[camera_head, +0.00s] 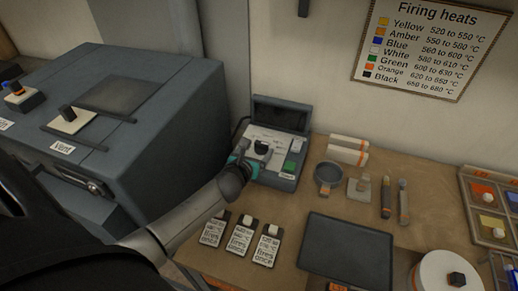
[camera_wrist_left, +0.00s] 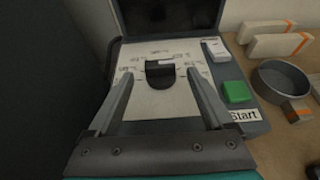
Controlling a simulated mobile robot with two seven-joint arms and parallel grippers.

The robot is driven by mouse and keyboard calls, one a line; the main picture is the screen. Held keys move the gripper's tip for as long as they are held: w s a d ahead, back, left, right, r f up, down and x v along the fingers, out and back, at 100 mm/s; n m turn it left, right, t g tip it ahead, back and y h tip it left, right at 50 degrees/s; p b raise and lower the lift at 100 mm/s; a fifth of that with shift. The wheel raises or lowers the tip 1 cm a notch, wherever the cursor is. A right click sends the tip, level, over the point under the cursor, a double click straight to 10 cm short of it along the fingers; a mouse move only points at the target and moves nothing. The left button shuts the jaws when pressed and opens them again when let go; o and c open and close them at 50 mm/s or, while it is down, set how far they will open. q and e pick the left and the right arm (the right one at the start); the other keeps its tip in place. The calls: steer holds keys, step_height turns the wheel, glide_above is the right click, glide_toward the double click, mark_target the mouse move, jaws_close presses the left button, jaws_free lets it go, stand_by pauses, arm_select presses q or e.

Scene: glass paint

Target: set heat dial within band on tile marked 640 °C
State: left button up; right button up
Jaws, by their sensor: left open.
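The heat dial (camera_head: 262,146) is a black knob on the pale face plate of a small grey control box (camera_head: 284,183). In the left wrist view the dial (camera_wrist_left: 160,72) sits between the fingertips of my left gripper (camera_wrist_left: 159,82), with a gap on both sides. The left gripper (camera_head: 247,160) is open and over the box's face. The marks around the dial are too small to read. Three white tags (camera_head: 240,236) reading "fires once" lie on the bench; their temperatures are too blurred to tell which is 640 °C. My right gripper is not in view.
A green Start button (camera_wrist_left: 236,92) and a white switch (camera_wrist_left: 217,50) are right of the dial. A grey kiln (camera_head: 150,100) stands left. A round dish (camera_head: 327,176) and a dark tray (camera_head: 346,249) are on the bench. A wall chart (camera_head: 425,45) lists Orange 620 to 650 °C.

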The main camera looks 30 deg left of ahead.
mark_target(261, 146)
arm_select(q)
steer(key=shift+x, duration=1.35)
steer(key=shift+c, duration=0.2)
jaws_close()
steer(key=shift+d+y+b, duration=0.1)
steer(key=shift+y+b, duration=0.2)
